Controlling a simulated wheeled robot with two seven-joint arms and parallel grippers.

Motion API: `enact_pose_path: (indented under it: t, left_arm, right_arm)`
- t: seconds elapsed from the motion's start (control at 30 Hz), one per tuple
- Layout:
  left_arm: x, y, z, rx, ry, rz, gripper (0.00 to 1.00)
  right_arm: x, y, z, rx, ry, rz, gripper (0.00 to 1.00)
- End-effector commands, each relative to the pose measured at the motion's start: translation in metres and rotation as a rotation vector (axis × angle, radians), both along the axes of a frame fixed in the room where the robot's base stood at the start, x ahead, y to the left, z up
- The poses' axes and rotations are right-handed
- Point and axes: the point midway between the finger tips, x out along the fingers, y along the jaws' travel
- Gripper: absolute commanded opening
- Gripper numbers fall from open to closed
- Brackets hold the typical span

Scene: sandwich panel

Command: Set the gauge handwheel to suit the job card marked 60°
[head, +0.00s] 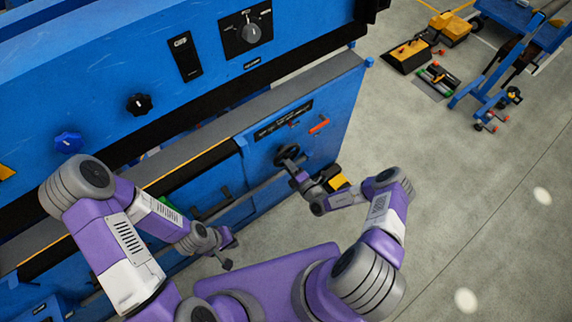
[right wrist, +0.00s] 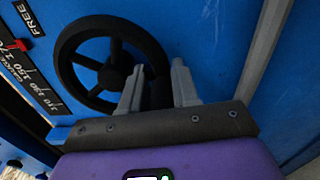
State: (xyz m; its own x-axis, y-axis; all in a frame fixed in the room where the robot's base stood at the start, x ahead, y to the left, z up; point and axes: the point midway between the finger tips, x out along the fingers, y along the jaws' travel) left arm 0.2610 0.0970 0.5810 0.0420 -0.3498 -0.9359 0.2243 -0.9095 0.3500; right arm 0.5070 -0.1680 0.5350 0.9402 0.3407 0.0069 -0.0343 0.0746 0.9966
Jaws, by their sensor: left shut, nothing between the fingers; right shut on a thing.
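The black spoked gauge handwheel (head: 287,152) is on the blue panel front, and it fills the upper left of the right wrist view (right wrist: 114,76). My right gripper (head: 294,167) is at the wheel. In the right wrist view its two grey fingers (right wrist: 158,90) are shut on the wheel's rim at its lower right. A dark scale plate (head: 283,120) sits above the wheel; in the right wrist view the scale (right wrist: 30,75) shows a red pointer (right wrist: 17,45) and the word FREE. My left gripper (head: 228,262) is shut and empty, low before the panel. I cannot make out a card marked 60°.
A red-orange handle (head: 319,126) sits right of the scale. A blue cart (head: 520,20) and yellow-black items (head: 408,53) stand on the floor behind.

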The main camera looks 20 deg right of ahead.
Motion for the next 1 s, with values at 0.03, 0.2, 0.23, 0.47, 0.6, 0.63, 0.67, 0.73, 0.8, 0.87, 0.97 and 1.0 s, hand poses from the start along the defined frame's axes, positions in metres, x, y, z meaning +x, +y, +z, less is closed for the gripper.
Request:
enact_pose_path:
  t: [0.03,0.2,0.23,0.47,0.6,0.63,0.67,0.73,0.8,0.87,0.97,1.0]
  left_arm:
    - [0.0,0.0,0.0004,0.0,0.0,0.0,0.0]
    - [0.0,0.0,0.0012,0.0,0.0,0.0,0.0]
    - [0.0,0.0001,0.0013,0.0,0.0,0.0,0.0]
    - [0.0,0.0,0.0014,0.0,0.0,0.0,0.0]
    - [0.0,0.0001,0.0013,0.0,0.0,0.0,0.0]
    - [0.0,0.0001,0.0013,0.0,0.0,0.0,0.0]
    - [0.0,0.0001,0.0013,0.0,0.0,0.0,0.0]
    - [0.0,0.0001,0.0013,0.0,0.0,0.0,0.0]
    - [0.0,0.0001,0.0013,0.0,0.0,0.0,0.0]
    - [0.0001,0.0,0.0013,0.0,0.0,0.0,0.0]
    - [0.0,0.0,0.0014,0.0,0.0,0.0,0.0]
    - [0.0,0.0,0.0015,0.0,0.0,0.0,0.0]
  right_arm:
    - [-0.0048,0.0044,-0.0063,-0.019,0.012,0.014,0.0]
    - [-0.0038,0.002,-0.0069,-0.059,-0.002,0.013,0.0]
    - [-0.0037,0.0017,-0.007,-0.063,-0.002,0.013,0.0]
    - [-0.0034,0.0006,-0.0074,-0.075,-0.007,0.011,0.0]
    - [-0.0033,0.0004,-0.0076,-0.075,-0.006,0.011,0.0]
    - [-0.0033,0.0003,-0.0076,-0.075,-0.006,0.01,0.0]
    - [-0.0033,0.0003,-0.0076,-0.075,-0.006,0.01,0.0]
    - [-0.0033,0.0002,-0.0076,-0.075,-0.006,0.01,0.33]
    - [-0.0033,0.0002,-0.0076,-0.075,-0.006,0.01,0.44]
    - [-0.0029,-0.0001,-0.007,-0.074,-0.007,0.01,0.5]
    - [-0.0021,-0.0008,-0.0059,-0.073,-0.01,0.008,0.5]
    - [-0.0017,-0.001,-0.0054,-0.073,-0.011,0.007,0.5]
